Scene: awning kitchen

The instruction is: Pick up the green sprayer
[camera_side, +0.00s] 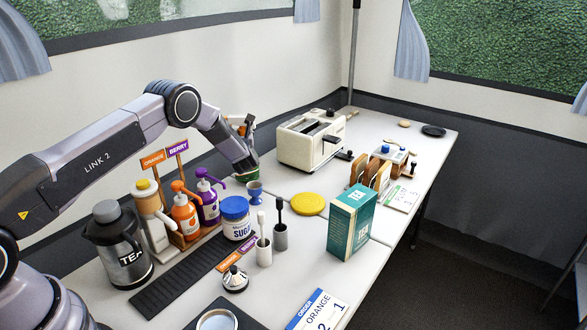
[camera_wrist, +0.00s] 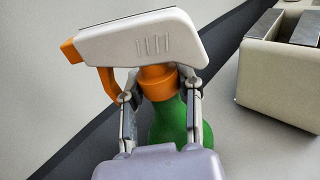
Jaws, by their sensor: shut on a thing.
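The green sprayer (camera_wrist: 167,122) fills the middle of the wrist view. It has a green body, an orange collar and trigger, and a white head on top. My gripper (camera_wrist: 158,92) is shut on the sprayer at its neck, one finger on each side, below the white head. In the side view my gripper (camera_side: 243,150) is at the back of the table, left of the toaster. Only a little of the green body (camera_side: 247,176) shows there, and the arm hides the rest. I cannot tell whether its base touches the table.
A cream toaster (camera_side: 305,150) stands just right of the sprayer. A blue egg cup (camera_side: 254,190), orange and purple pump bottles (camera_side: 184,212), a sugar jar (camera_side: 236,215) and a tea box (camera_side: 351,222) stand nearer. A yellow disc (camera_side: 309,204) lies mid-table. The wall is close behind.

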